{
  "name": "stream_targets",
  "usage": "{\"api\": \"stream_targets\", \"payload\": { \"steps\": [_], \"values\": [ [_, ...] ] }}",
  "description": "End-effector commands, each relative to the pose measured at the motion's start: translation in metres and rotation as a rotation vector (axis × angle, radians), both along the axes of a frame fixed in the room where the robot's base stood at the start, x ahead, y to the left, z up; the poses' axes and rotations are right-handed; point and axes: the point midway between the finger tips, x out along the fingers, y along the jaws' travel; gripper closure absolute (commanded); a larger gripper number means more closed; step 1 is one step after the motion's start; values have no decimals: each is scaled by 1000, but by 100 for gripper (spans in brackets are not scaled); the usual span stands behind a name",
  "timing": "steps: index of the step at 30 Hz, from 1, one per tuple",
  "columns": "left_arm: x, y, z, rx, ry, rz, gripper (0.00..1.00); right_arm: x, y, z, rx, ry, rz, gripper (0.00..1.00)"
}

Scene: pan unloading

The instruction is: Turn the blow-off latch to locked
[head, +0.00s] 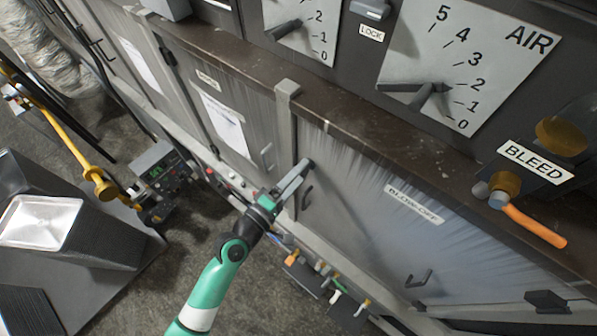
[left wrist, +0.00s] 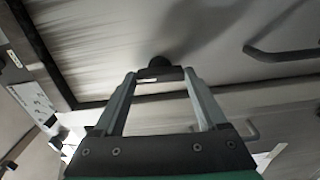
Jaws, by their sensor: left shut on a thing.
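The blow-off panel (head: 372,230) is a grey door with a "BLOW-OFF" label (head: 414,204). The dark latch (head: 310,162) sits at its upper left corner. My left gripper (head: 302,172) reaches up to it from below. In the left wrist view the fingers of my left gripper (left wrist: 160,82) stand on either side of the short dark latch bar (left wrist: 160,74), closed on its two ends. My right gripper is not in view.
A yellow rail (head: 70,140) stands at left.

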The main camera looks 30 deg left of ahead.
Motion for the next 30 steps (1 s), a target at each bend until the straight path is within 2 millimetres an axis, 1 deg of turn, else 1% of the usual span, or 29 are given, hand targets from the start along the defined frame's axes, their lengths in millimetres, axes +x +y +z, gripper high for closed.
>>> {"api": "stream_targets", "payload": {
  "steps": [7, 20, 21, 23, 24, 25, 30],
  "values": [
    [0, 0, 0, -60, 15, 0, 81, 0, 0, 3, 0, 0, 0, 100],
    [0, 0, 0, -72, 17, 0, 81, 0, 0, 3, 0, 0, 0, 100],
    [0, 0, 0, -73, 17, 0, 20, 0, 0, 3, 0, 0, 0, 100],
    [0, 0, 0, -72, 17, 0, 9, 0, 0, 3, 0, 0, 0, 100],
    [0, 0, 0, -71, 17, 0, 2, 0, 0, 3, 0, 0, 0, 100],
    [0, 0, 0, -71, 17, 0, 0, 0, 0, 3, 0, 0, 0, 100],
    [0, 0, 0, -70, 17, 0, 0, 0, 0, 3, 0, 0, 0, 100]
  ]
}}
